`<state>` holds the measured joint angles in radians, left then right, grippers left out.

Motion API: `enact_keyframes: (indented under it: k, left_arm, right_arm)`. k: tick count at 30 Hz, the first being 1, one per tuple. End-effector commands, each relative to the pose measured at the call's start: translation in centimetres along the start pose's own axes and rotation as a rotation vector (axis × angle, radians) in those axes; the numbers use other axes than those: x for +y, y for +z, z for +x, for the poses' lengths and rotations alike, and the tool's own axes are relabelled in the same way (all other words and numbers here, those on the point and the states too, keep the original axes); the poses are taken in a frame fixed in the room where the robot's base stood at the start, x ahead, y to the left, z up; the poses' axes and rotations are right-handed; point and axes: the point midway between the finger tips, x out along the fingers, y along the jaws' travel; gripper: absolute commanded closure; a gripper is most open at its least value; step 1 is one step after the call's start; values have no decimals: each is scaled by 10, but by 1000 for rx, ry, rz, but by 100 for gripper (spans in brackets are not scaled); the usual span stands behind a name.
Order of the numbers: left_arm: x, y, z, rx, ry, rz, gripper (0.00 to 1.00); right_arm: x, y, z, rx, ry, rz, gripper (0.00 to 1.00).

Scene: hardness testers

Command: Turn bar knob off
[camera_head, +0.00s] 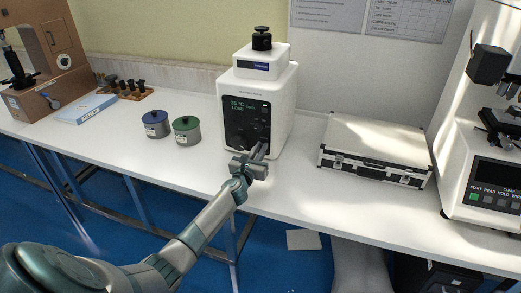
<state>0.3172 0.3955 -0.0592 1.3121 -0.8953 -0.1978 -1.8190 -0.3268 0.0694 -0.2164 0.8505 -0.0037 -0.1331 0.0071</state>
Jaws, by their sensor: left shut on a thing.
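A white tester (278,102) with a dark front panel (243,118) and a black knob on top (262,39) stands mid-bench. My left gripper (258,153) is at the lower right of this panel, with its fingers close together against the front. The bar knob is not clearly visible; the fingers cover that spot, and the gripper appears shut on it. The panel shows lit text at its upper part. My right gripper is not in view.
A silver case (375,148) lies to the right. Another white machine (485,130) is at the far right. The bench front (300,205) is clear.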

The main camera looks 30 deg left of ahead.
Motion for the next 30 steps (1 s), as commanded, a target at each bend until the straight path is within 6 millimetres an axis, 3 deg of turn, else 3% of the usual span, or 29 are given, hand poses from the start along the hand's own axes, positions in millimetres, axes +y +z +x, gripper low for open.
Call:
enact_keyframes:
  k: [11, 30]
  left_arm:
    - [2, -2, 0, 1, 0, -214, 100]
    - [8, -5, 0, 1, 1, -814, 100]
  right_arm:
    - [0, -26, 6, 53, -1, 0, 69]
    - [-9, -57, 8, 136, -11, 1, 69]
